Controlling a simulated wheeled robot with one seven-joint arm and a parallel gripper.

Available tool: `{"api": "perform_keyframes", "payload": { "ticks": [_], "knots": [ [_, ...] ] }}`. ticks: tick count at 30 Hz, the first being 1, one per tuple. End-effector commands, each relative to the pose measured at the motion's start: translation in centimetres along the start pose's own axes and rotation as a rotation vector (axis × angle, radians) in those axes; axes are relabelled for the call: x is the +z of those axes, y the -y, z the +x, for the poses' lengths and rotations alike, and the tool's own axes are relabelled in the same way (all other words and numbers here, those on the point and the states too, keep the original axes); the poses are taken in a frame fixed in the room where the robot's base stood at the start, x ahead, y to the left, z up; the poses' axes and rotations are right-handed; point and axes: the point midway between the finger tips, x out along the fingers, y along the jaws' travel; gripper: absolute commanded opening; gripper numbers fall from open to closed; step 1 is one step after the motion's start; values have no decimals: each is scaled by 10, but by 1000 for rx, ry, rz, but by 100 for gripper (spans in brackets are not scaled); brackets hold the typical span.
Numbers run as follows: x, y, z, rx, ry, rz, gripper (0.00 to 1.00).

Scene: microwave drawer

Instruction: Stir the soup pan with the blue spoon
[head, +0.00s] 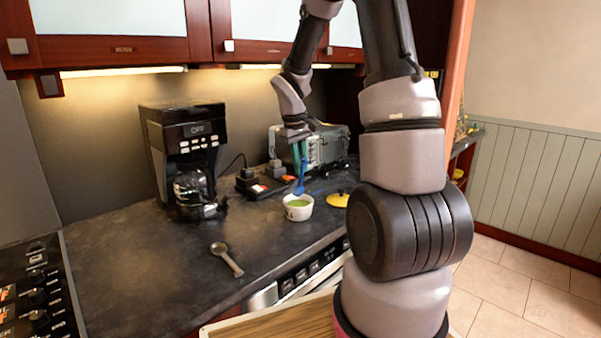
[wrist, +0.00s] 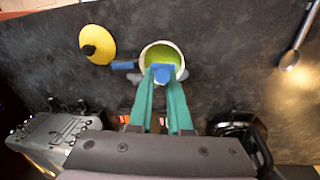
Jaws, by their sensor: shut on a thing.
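The soup pan (head: 298,213) is a small white pot with green soup in it, standing on the dark counter. It also shows in the wrist view (wrist: 146,58), with a blue handle on its left. My gripper (head: 300,165) has teal fingers and is above the pan, pointing down. It is shut on the blue spoon (head: 299,187), whose lower part reaches down to the pan's opening. In the wrist view the blue spoon (wrist: 163,73) sits between the fingertips over the near part of the pan. The spoon's tip is hidden, so I cannot tell how deep it is.
A yellow lid (head: 338,200) with a dark knob lies next to the pan. A metal spoon (head: 226,258) lies on the front counter. A coffee maker (head: 184,155) stands left and a toaster (head: 328,146) behind. The counter between coffee maker and pan is mostly clear.

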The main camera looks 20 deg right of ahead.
Motion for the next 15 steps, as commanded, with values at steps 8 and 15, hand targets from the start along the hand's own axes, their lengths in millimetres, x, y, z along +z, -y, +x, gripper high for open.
{"api": "perform_keyframes", "payload": {
  "ticks": [8, 15],
  "knots": [
    [-1, -4, -23, 1, -1, 2, 0],
    [-2, -7, -42, 0, -1, 2, 0]
  ]
}}
